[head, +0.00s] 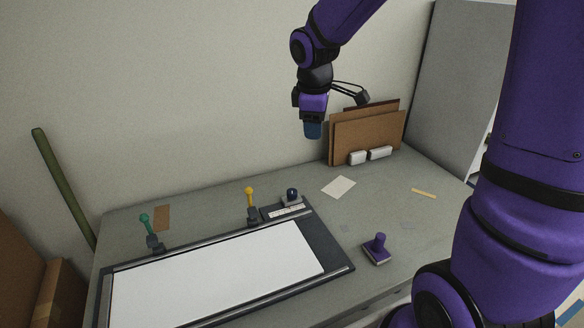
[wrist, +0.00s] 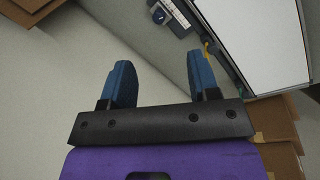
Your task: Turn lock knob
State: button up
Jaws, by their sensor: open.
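The lock knob (head: 291,194) is a small dark blue knob on a dark block with a pale label strip, at the back right corner of the framed white board (head: 220,270). The knob also shows in the wrist view (wrist: 158,16) near the top, beyond my fingertips. My gripper (head: 313,131) is high above the table, over and slightly right of the knob in the head view, well apart from it. In the wrist view my gripper (wrist: 160,68) has its two blue fingers spread with nothing between them.
A yellow-topped lever (head: 250,203) stands just left of the knob and a green-topped lever (head: 147,228) farther left. A purple-handled stamp (head: 378,248) sits right of the board. Brown boards (head: 367,137) lean behind two white blocks. A paper note (head: 338,187) lies between.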

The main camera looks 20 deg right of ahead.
jog(key=w+f+n+g, duration=0.1)
jog(key=w+f+n, duration=0.3)
jog(key=w+f, duration=0.45)
jog(key=n+y, duration=0.2)
jog(key=n, duration=0.1)
send_over(292, 190)
jog(key=shift+g, duration=0.4)
jog(key=f, duration=1)
jog(key=shift+s+f, duration=0.1)
jog(key=shift+s, duration=0.1)
notch_tip(292, 190, down, 10)
jog(key=shift+r, duration=0.2)
jog(key=shift+w+r, duration=0.1)
jog(key=shift+r, duration=0.05)
jog(key=c, duration=0.5)
jog(key=m, duration=0.4)
jog(key=shift+a, duration=0.1)
jog(key=shift+c, duration=0.2)
jog(key=m, duration=0.3)
jog(key=shift+m, duration=0.3)
jog(key=m, duration=1)
jog(key=shift+m, duration=0.3)
jog(key=m, duration=0.3)
jog(key=shift+m, duration=0.3)
jog(key=m, duration=0.6)
jog(key=shift+m, duration=0.3)
jog(key=o, duration=0.8)
